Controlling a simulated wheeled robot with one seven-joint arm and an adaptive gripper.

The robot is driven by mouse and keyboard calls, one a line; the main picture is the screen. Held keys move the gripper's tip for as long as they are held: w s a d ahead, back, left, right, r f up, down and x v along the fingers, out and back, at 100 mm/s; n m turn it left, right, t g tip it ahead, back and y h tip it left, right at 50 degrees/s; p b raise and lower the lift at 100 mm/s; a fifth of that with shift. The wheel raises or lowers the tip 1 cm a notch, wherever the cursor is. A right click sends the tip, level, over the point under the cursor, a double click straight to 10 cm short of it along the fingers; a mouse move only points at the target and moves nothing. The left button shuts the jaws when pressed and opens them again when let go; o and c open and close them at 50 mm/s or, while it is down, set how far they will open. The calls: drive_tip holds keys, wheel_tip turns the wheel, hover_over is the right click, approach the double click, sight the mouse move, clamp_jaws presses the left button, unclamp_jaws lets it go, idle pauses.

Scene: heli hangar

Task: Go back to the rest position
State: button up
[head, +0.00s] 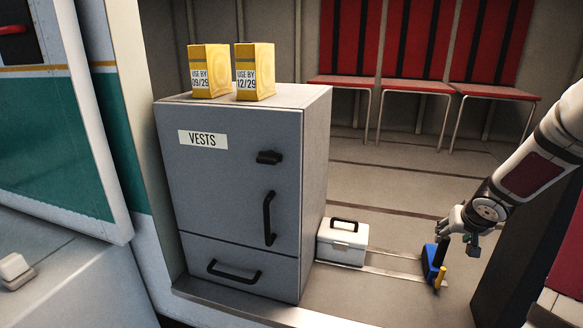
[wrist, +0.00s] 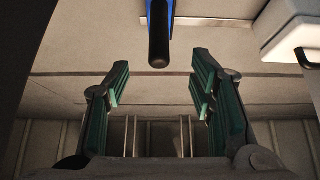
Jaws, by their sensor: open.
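My gripper (head: 472,243) is at the right side of the head view, at the end of my arm, pointing down. In the wrist view my gripper (wrist: 160,90) has its two green-padded fingers spread wide with nothing between them. A blue object with a black part and a yellow part (head: 434,264) stands low on the floor beside the gripper. In the wrist view its blue body and black rounded end (wrist: 159,45) show beyond the fingertips, apart from them.
A grey cabinet (head: 236,222) labelled VESTS carries two yellow boxes marked USE BY 09/29 (head: 209,70) and USE BY 12/29 (head: 255,72). A white case (head: 342,242) with a black handle sits on the floor beside it. Red seats (head: 420,84) line the back wall.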

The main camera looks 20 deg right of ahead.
drive_tip(key=w+a+r+n+g+h+b, duration=0.1)
drive_tip(key=w+a+r+b, duration=0.1)
drive_tip(key=a+r, duration=0.55)
drive_tip(key=w+a+r+n+h+b, duration=0.1)
drive_tip(key=w+a+r+n+b, duration=0.3)
drive_tip(key=a, duration=0.6)
drive_tip(key=s+a+y, duration=0.2)
drive_tip(key=s+a, duration=0.2)
drive_tip(key=a, duration=0.4)
drive_tip(key=s+a+r+n+y+b, duration=0.1)
drive_tip(key=s+a, duration=0.3)
drive_tip(key=a, duration=0.4)
drive_tip(key=s+a+n+y, duration=0.1)
drive_tip(key=s+a+y, duration=0.2)
drive_tip(key=a, duration=0.6)
drive_tip(key=shift+s+r+t, duration=0.25)
drive_tip(key=shift+s+t, duration=0.15)
drive_tip(key=shift+s, duration=0.45)
